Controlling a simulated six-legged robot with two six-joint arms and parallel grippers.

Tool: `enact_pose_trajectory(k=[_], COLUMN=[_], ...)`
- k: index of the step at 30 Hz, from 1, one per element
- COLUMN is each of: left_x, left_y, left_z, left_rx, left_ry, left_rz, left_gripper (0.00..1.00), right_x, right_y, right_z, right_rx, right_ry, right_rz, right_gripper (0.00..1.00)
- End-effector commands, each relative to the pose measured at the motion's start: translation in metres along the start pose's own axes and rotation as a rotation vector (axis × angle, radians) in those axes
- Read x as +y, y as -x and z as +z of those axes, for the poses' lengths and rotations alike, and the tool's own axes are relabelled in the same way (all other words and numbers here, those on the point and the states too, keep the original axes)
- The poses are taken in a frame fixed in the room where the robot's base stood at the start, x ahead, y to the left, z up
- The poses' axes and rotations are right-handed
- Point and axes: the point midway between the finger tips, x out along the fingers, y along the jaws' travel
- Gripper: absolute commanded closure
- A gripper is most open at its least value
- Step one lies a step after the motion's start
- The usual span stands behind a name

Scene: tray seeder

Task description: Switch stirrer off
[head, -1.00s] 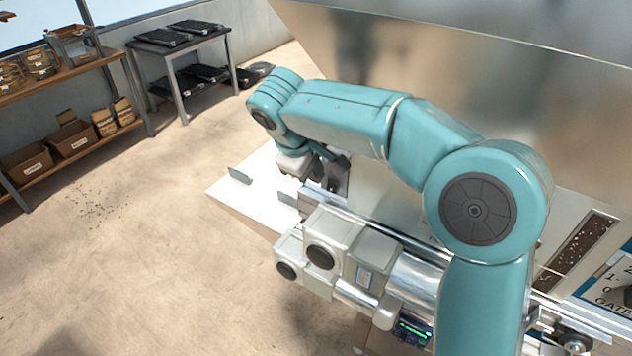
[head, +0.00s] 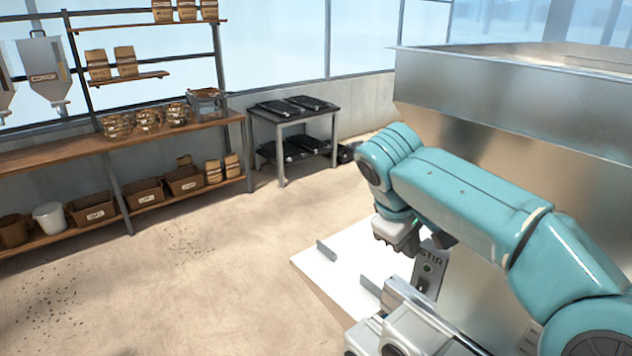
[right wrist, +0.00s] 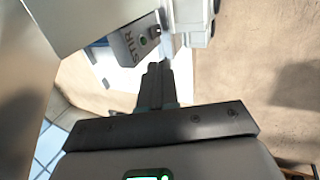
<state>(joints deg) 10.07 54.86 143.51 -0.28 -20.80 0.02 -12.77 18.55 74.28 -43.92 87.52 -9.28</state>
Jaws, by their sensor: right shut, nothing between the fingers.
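The stirrer's grey control box, marked STIR (head: 428,268), is on the side of the metal hopper in the head view, partly hidden by my arm. I cannot tell the switch's position. My right gripper (right wrist: 160,66) is shut and empty, its fingertips close to the box's lower edge in the wrist view. Contact cannot be made out. In the head view my right gripper (head: 418,246) is just above the box. My left gripper is out of view.
The large metal hopper (head: 520,135) stands right behind my right arm. A white plate (head: 345,262) with small upright brackets lies below the gripper. A wooden shelf (head: 75,150) and a dark table with trays (head: 290,115) stand far back.

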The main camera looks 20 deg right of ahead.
Motion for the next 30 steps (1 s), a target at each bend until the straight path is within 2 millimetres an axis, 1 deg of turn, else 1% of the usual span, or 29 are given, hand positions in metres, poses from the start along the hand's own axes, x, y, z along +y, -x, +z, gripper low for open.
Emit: enact_pose_trajectory(k=[2,4,5,7,8,9,10,11,12,14,15,17,18,20,21,22,24,25,27,30], left_x=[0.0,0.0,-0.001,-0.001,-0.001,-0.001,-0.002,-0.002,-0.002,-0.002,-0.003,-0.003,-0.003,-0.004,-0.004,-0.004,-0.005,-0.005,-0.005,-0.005], left_y=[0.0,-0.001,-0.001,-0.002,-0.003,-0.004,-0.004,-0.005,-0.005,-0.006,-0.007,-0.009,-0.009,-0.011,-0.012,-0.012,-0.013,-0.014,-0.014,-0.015], left_z=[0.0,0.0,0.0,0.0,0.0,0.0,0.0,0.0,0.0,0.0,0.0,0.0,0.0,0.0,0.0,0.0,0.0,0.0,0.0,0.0], left_rx=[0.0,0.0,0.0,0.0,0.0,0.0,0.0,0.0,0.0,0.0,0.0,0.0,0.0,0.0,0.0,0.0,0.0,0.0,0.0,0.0], left_ry=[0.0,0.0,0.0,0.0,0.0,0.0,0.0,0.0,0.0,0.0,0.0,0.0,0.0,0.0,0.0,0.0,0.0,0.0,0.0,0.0], left_rz=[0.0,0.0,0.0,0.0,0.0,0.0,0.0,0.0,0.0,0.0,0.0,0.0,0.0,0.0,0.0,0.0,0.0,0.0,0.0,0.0], left_gripper=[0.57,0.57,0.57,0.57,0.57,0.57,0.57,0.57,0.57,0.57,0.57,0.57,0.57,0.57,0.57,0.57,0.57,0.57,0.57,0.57], right_x=[-0.003,-0.013,-0.021,-0.046,-0.06,-0.083,-0.101,-0.119,-0.144,-0.183,-0.21,-0.25,-0.277,-0.316,-0.34,-0.355,-0.383,-0.392,-0.406,-0.416], right_y=[-0.004,-0.018,-0.028,-0.06,-0.077,-0.101,-0.119,-0.137,-0.161,-0.194,-0.214,-0.243,-0.261,-0.284,-0.297,-0.305,-0.318,-0.322,-0.328,-0.331], right_z=[-0.002,-0.009,-0.014,-0.028,-0.033,-0.04,-0.043,-0.045,-0.046,-0.043,-0.037,-0.025,-0.013,0.009,0.026,0.039,0.068,0.08,0.102,0.122], right_rx=[0.0,0.005,0.009,0.025,0.033,0.046,0.054,0.062,0.072,0.083,0.087,0.088,0.084,0.069,0.055,0.043,0.014,0.001,-0.023,-0.045], right_ry=[0.005,0.023,0.036,0.069,0.083,0.099,0.106,0.11,0.106,0.089,0.068,0.016,-0.029,-0.115,-0.183,-0.235,-0.352,-0.395,-0.48,-0.553], right_rz=[-0.005,-0.022,-0.037,-0.088,-0.117,-0.164,-0.202,-0.243,-0.298,-0.385,-0.444,-0.532,-0.589,-0.667,-0.709,-0.735,-0.769,-0.776,-0.778,-0.769], right_gripper=[1.0,1.0,1.0,1.0,1.0,1.0,1.0,1.0,1.0,1.0,1.0,1.0,1.0,1.0,1.0,1.0,1.0,1.0,1.0,1.0])
